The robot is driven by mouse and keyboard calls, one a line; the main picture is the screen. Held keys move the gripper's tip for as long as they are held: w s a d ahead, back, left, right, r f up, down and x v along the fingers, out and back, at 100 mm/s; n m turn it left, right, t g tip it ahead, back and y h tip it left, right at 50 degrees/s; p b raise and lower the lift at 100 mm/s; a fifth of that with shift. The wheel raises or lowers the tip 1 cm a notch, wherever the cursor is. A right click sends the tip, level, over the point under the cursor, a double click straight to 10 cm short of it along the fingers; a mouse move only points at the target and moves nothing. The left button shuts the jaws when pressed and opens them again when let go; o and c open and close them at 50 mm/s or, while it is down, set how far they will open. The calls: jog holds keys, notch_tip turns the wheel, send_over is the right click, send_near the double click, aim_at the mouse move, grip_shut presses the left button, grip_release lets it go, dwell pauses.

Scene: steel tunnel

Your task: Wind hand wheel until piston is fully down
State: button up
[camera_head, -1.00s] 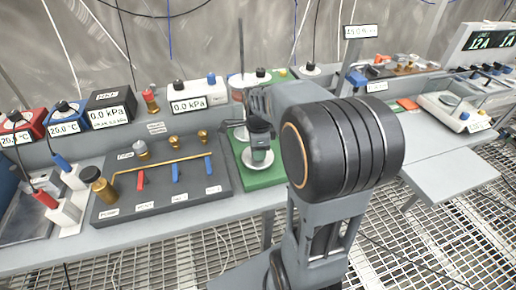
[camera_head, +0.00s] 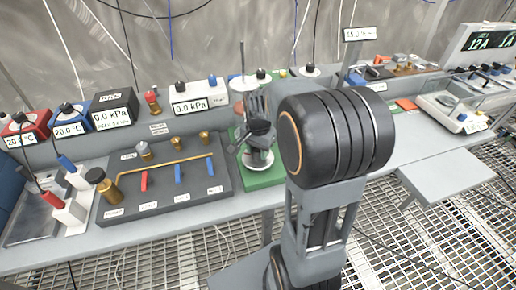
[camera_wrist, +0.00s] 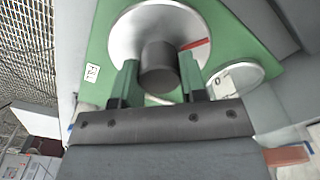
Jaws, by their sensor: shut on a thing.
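In the head view my gripper (camera_head: 258,142) is just above the disc. I cannot clearly make out the piston; a thin upright rod (camera_head: 242,58) stands behind.
A small round dial (camera_wrist: 234,79) sits beside the wheel on the green base. A dark valve panel (camera_head: 190,190) with coloured levers is close on the left. Pressure displays (camera_head: 190,105) stand behind. A grey shelf (camera_head: 447,175) juts out at right; grating floor lies in front.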

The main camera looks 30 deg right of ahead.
jog(key=n+p, duration=0.1)
jog(key=n, duration=0.6)
jog(key=shift+w+r, duration=0.1)
jog(key=n, duration=0.4)
jog(key=shift+a+p, duration=0.1)
jog(key=shift+p, duration=0.25)
jog(key=n, duration=0.3)
jog(key=shift+n, duration=0.4)
jog(key=n+p, duration=0.1)
jog(key=n, duration=0.4)
jog(key=shift+a, duration=0.1)
jog(key=n, duration=0.4)
jog(key=shift+n, duration=0.5)
jog(key=o, duration=0.9)
jog(key=shift+o, duration=0.2)
